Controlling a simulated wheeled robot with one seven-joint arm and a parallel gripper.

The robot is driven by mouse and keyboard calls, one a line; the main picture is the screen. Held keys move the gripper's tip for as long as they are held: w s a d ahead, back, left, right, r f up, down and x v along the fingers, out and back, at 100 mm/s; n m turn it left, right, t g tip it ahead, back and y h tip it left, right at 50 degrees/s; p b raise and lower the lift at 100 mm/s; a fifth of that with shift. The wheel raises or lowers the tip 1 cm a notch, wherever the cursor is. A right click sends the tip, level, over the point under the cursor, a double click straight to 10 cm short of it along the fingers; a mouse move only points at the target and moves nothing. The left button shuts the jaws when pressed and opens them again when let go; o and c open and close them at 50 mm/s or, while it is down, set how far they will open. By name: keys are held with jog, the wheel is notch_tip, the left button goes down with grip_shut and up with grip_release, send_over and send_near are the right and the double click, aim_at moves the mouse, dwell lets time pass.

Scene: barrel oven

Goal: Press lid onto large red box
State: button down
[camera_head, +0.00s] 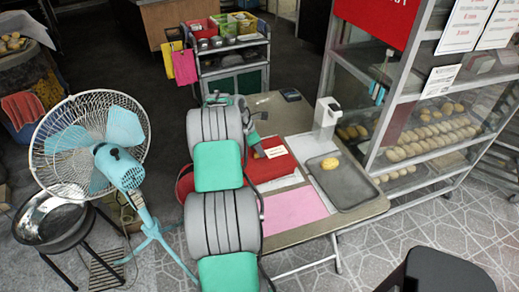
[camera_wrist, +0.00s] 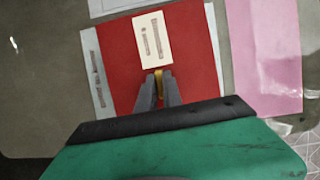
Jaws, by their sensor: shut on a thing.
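A flat red lid or box top (camera_head: 270,169) with a white label lies on the table, partly hidden by my arm. In the wrist view the red surface (camera_wrist: 118,65) fills the middle, with pale strips along its left and right sides. My gripper (camera_wrist: 160,78) is over this red surface, just below the label (camera_wrist: 153,40). Its fingers are close together on a small yellow-brown piece (camera_wrist: 158,84). In the head view my gripper (camera_head: 257,150) is partly hidden at the box's left. I cannot tell whether the lid is fully seated, as the seam is hidden.
The table (camera_head: 284,112) also holds a pink sheet (camera_head: 295,210), a dark tray (camera_head: 350,182) with a bread roll, and a white dispenser (camera_head: 326,120). A glass display case (camera_head: 420,125) stands at right, a blue fan (camera_head: 122,165) at left.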

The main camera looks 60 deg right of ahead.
jog(key=shift+f+p, duration=0.3)
jog(key=shift+f, duration=0.6)
dwell(1.0)
jog(key=c, duration=1.4)
grip_release()
jog(key=shift+c, duration=0.2)
jog(key=shift+o, duration=0.4)
jog(key=o, duration=0.5)
notch_tip(320, 180, up, 7)
jog(key=p, duration=0.6)
jog(key=shift+p, duration=0.35)
jog(key=shift+c, duration=0.2)
